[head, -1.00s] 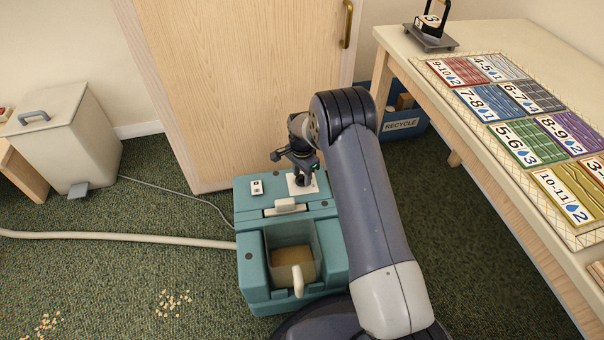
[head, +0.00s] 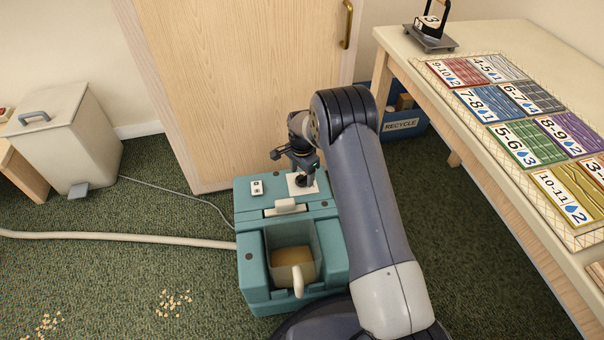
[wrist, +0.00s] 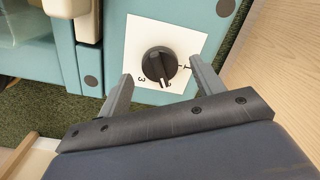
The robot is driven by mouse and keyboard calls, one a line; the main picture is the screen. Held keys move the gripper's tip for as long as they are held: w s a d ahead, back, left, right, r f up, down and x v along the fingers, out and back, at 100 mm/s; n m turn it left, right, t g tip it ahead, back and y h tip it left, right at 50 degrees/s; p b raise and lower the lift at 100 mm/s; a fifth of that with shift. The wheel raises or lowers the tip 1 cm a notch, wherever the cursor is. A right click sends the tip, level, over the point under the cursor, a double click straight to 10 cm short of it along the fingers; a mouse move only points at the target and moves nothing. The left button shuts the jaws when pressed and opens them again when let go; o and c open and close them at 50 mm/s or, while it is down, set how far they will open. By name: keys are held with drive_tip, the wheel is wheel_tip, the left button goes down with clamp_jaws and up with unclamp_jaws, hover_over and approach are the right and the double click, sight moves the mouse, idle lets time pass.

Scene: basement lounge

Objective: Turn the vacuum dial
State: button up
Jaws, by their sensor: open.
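The vacuum (head: 250,220) is a teal box on the green carpet in front of the wooden door. Its black dial (wrist: 159,65) sits on a white plate (wrist: 135,38) marked 1, 2 and 3. The dial's white pointer mark is toward the 2. In the wrist view my gripper (wrist: 162,72) is open, with one finger on each side of the dial and gaps showing between. In the head view my gripper (head: 295,160) hangs over the white plate and partly hides the dial.
A clear bin with a pale handle (head: 298,280) sits in the vacuum's front. A hose (head: 120,237) and thin cord lie to the left, near a pedal bin (head: 65,135). A table (head: 500,45) with cards and a blue recycle box (head: 400,124) stand at right.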

sight(302, 177)
wheel_tip(302, 177, up, 10)
drive_tip(key=p, duration=0.3)
drive_tip(key=shift+f, duration=0.1)
wheel_tip(302, 177, down, 11)
drive_tip(key=b, duration=0.3)
drive_tip(key=shift+b, duration=0.35)
drive_tip(key=shift+r, duration=0.2)
drive_tip(key=shift+r, duration=0.1)
